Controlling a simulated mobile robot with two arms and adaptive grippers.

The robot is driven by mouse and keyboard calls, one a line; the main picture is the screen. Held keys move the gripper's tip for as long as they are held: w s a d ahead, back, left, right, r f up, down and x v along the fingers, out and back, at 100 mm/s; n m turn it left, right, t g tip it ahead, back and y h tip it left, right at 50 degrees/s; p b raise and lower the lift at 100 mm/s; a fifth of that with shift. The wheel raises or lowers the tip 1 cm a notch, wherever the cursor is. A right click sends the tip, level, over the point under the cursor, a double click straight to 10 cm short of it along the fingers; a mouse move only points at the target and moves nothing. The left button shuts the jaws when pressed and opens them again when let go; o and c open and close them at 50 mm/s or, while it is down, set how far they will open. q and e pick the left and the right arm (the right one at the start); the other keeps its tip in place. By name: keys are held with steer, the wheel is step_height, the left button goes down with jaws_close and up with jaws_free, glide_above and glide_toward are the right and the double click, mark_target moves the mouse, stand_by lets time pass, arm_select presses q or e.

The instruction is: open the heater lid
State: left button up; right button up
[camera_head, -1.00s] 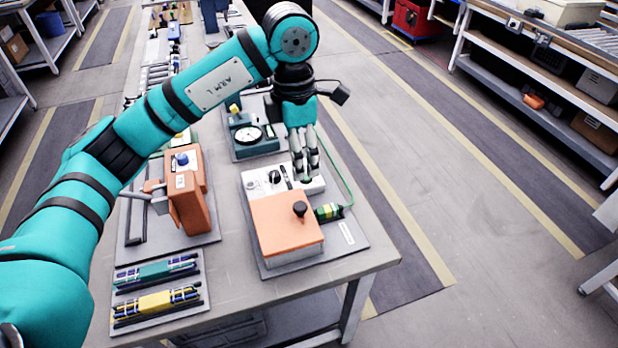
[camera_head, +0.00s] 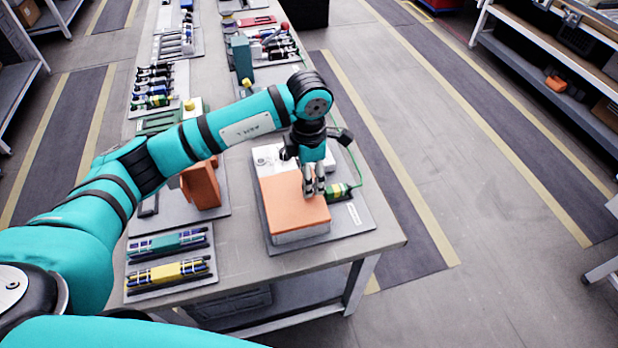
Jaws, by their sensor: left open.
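The heater (camera_head: 300,237) is a pale box with a flat orange lid (camera_head: 285,208), near the front right of the bench. The lid lies shut on it. My left gripper (camera_head: 314,191) points down over the right part of the lid, with its fingers open. The lid's black knob is hidden behind or between the fingers. I cannot tell whether the fingers touch it. My right gripper is out of view.
An orange upright device (camera_head: 201,186) is to the left. Trays with teal (camera_head: 167,244) and yellow tools (camera_head: 168,275) lie at the front left. The bench front between is clear.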

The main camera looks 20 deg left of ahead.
mark_target(293, 195)
arm_select(q)
steer(key=shift+f, duration=0.65)
steer(key=shift+w+f, duration=0.1)
steer(key=shift+f, duration=0.6)
steer(key=c, duration=0.8)
jaws_close()
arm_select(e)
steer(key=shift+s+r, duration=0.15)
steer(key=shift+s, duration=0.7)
